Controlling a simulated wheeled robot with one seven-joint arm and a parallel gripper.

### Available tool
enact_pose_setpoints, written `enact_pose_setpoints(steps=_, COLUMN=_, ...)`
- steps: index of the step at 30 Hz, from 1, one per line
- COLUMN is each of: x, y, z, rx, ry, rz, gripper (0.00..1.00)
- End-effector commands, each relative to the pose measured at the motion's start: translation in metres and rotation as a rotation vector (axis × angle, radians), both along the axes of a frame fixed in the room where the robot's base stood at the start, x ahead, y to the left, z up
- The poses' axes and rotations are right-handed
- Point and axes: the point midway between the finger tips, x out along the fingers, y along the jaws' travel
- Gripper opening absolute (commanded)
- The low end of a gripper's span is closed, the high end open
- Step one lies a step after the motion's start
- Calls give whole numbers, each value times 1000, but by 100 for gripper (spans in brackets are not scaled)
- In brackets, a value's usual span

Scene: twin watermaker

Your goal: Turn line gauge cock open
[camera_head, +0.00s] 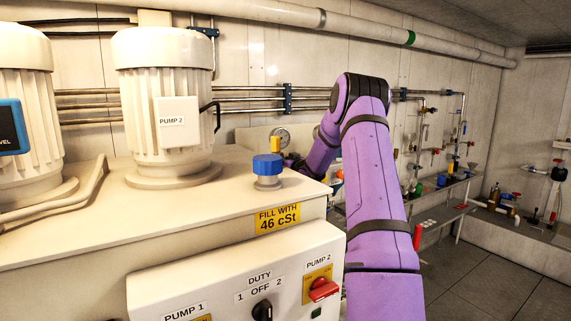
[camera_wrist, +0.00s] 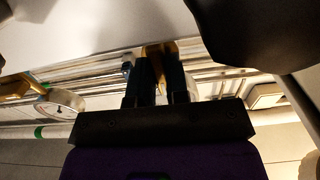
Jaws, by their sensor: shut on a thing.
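A round gauge also shows at the left of the wrist view (camera_wrist: 64,100), beside a brass-coloured fitting (camera_wrist: 18,86). My gripper (camera_wrist: 159,68) has its two dark fingers close together on a brass-coloured piece (camera_wrist: 160,48), which looks like the gauge cock. Most of that piece is hidden between and behind the fingers, so its turn angle cannot be told. In the head view my purple arm reaches toward the wall by the gauge, and its fingertips are hidden.
A pump motor marked PUMP 2 (camera_head: 164,105) and a blue filler cap (camera_head: 267,166) stand on the tank top left of my arm. A switch panel (camera_head: 240,268) is in front. Horizontal pipes (camera_head: 250,98) run along the wall. The floor (camera_head: 480,285) at right is clear.

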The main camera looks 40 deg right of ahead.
Motion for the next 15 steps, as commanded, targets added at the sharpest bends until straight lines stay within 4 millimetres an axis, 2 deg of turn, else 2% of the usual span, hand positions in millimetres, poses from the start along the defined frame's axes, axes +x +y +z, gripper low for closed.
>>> enact_pose_setpoints(steps=8, x=-1, y=0, z=-3, rx=4, ry=4, rz=-2, gripper=0)
enact_pose_setpoints(steps=9, x=-1, y=0, z=-3, rx=4, ry=4, rz=-2, gripper=22)
enact_pose_setpoints(steps=11, x=-1, y=0, z=-2, rx=4, ry=4, rz=-1, gripper=36)
enact_pose_setpoints(steps=12, x=-1, y=0, z=-2, rx=3, ry=3, rz=-1, gripper=40)
enact_pose_setpoints(steps=15, x=0, y=0, z=-2, rx=3, ry=2, rz=-1, gripper=40)
